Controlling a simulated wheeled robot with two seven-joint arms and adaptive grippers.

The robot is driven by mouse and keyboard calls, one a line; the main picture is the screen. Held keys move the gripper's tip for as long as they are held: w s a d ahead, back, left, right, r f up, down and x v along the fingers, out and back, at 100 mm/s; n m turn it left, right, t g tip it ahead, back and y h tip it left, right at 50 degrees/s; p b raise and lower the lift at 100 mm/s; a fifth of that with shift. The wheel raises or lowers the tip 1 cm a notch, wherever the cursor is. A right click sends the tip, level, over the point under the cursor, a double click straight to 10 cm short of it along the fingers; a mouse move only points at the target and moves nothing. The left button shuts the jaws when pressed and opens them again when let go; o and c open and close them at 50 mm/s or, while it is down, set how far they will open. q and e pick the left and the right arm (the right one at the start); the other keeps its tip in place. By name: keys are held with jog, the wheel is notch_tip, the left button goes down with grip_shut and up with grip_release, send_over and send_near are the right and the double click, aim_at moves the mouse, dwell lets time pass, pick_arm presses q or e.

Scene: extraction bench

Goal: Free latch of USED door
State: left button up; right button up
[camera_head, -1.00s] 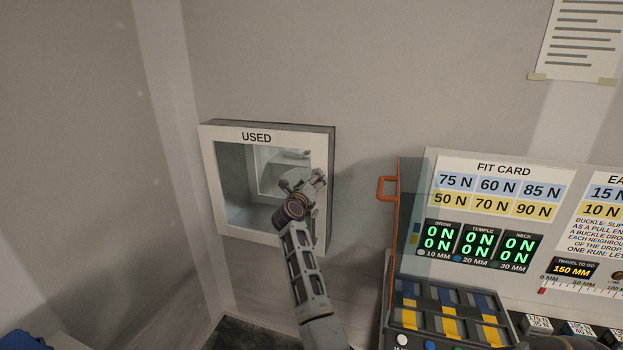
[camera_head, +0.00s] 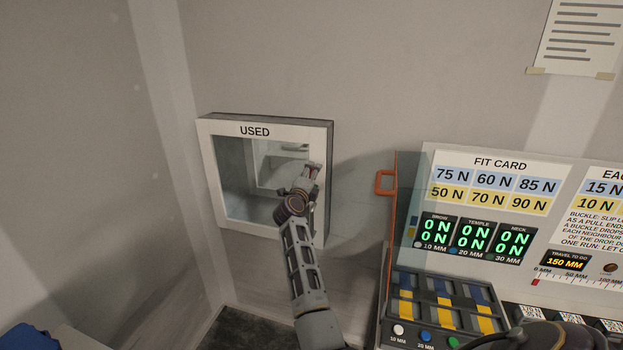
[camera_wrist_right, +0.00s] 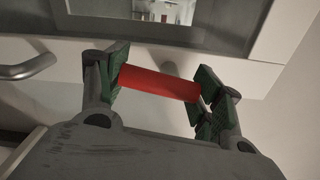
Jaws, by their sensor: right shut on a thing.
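The USED door (camera_head: 228,187) is a glass pane in a white frame (camera_head: 265,131) on the wall, marked USED. It looks closed in the head view. My right gripper (camera_head: 311,172) is at the right side of this frame. In the right wrist view, my right gripper (camera_wrist_right: 160,88) is shut on a red bar (camera_wrist_right: 160,84), with a green-padded finger at each end. I cannot tell from the head view how the bar joins the door, as the gripper covers it. The frame and glass (camera_wrist_right: 150,10) show behind the bar. My left gripper is not in view.
To the right stands a panel with a fit card (camera_head: 500,185) and a slotted tray (camera_head: 440,308). An orange handle (camera_head: 384,182) sticks out between door and panel. A metal handle (camera_wrist_right: 25,68) shows left in the right wrist view. The wall left of the door is clear.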

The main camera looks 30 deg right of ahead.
jog(key=shift+n, duration=1)
jog(key=o, duration=1)
jog(key=shift+o, duration=0.2)
jog(key=shift+r, duration=0.15)
